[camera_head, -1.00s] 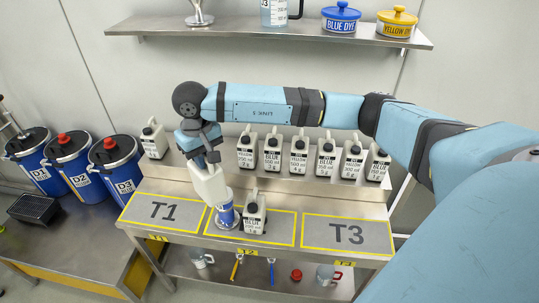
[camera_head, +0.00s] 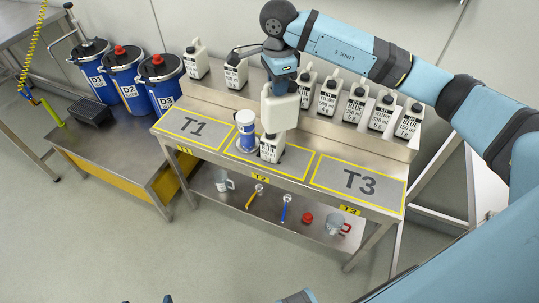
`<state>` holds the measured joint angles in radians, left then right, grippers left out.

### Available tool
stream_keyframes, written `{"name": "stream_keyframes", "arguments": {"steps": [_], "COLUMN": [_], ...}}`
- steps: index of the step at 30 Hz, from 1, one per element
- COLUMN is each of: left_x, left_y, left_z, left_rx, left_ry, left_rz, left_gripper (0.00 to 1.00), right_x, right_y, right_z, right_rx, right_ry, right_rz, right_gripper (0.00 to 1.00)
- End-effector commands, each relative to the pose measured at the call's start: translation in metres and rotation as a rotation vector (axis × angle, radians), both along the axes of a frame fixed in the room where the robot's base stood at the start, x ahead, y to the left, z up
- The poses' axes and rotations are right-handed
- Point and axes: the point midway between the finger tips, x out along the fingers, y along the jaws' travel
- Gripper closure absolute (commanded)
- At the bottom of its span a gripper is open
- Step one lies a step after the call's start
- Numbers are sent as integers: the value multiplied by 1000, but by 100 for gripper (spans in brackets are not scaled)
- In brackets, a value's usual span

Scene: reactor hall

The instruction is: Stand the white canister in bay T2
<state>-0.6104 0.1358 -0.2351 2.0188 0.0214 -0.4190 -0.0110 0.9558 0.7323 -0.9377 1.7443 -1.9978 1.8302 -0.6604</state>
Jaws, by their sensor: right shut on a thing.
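A plain white canister (camera_head: 281,110) is held in my right gripper (camera_head: 283,80), which is shut on its top. The canister hangs nearly upright over bay T2 (camera_head: 300,165), the middle yellow-framed bay. Its lower edge overlaps, in the picture, the top of a smaller white jug with a BLUE label (camera_head: 271,150) standing in that bay. A white and blue cylinder (camera_head: 246,130) stands in the bay just left of this jug. Whether the held canister touches either one I cannot tell.
Bays T1 (camera_head: 190,128) and T3 (camera_head: 362,183) are empty. Several labelled jugs (camera_head: 355,104) line the raised ledge behind. Blue drums (camera_head: 122,75) stand on a left side bench. A lower shelf (camera_head: 215,200) holds mugs and small tools.

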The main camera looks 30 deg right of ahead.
Motion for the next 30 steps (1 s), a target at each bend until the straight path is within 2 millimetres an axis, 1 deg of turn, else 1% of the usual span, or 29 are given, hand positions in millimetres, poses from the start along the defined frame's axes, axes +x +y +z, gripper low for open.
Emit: {"name": "stream_keyframes", "arguments": {"steps": [1, 3, 10, 21, 24, 27, 30], "left_x": [1, 1, 3, 3, 3, 5, 6], "left_y": [0, -1, -2, -5, -6, -7, -8], "left_z": [-5, -7, -13, -32, -34, -33, -32], "left_rx": [-2, -5, -14, -26, -31, -37, -41], "left_ry": [0, -1, 3, 19, 22, 17, 13], "left_rz": [1, 2, 7, 13, 15, 17, 19], "left_gripper": [1, 1, 1, 1, 1, 1, 1], "right_x": [1, 2, 3, 2, 1, 1, 0], "right_y": [-5, -11, -31, -67, -76, -83, -87], "right_z": [-3, -4, -5, -10, -11, -11, -11], "right_rx": [-1, -3, -8, -11, -10, -9, -8], "right_ry": [0, 0, 5, 23, 28, 33, 37], "right_rz": [-133, -334, -991, -2044, -2291, -2487, -2624], "right_gripper": [100, 100, 100, 100, 100, 100, 100]}}
